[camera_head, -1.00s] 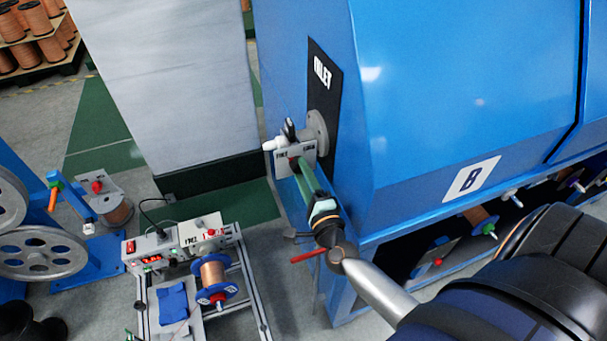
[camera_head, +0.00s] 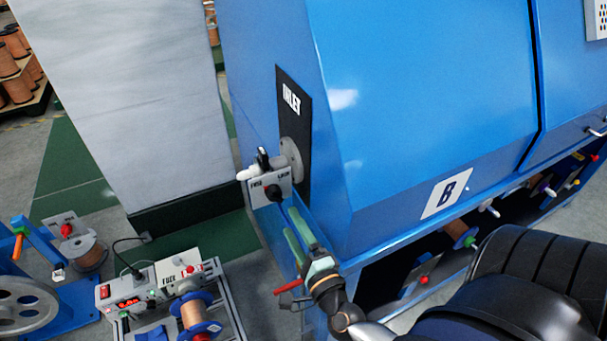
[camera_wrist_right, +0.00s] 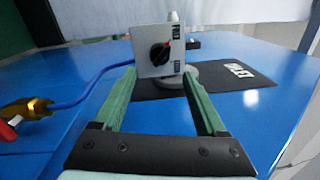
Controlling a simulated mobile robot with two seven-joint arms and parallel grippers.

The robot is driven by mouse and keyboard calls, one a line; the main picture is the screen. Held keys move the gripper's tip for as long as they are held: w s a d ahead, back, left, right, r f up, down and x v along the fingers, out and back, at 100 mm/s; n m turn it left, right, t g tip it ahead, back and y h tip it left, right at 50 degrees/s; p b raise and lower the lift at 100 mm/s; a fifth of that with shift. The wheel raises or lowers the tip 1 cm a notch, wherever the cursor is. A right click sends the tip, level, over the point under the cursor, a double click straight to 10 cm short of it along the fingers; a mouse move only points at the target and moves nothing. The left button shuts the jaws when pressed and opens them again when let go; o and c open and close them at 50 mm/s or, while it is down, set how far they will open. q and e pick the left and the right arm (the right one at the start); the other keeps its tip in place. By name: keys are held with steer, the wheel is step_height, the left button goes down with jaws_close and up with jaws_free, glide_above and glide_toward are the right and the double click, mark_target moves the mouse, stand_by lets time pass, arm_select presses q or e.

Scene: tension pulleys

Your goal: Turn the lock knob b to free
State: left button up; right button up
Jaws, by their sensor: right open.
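The lock knob b is a dark round knob (camera_head: 272,192) with a red mark, on a small light plate (camera_head: 284,182) lettered on both sides, beside the INLET panel of the blue machine B. In the right wrist view the black knob (camera_wrist_right: 160,53) sits on its pale plate (camera_wrist_right: 146,66), beyond and between my fingertips. My right gripper (camera_head: 297,222) has green fingers, spread apart with nothing between them. It is below and to the right of the knob, apart from it. It also shows in the right wrist view (camera_wrist_right: 158,84). My left gripper is not in view.
A blue cable (camera_wrist_right: 95,82) runs beside the plate in the right wrist view. A red lever (camera_head: 289,287) lies near my right wrist. The blue machine (camera_head: 400,120) fills the right side. A bench with a copper spool (camera_head: 192,314) stands lower left.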

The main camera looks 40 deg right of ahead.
steer(key=b+v, duration=0.1)
steer(key=v, duration=0.4)
steer(key=shift+r, duration=0.1)
steer(key=shift+a, duration=0.1)
stand_by(0.3)
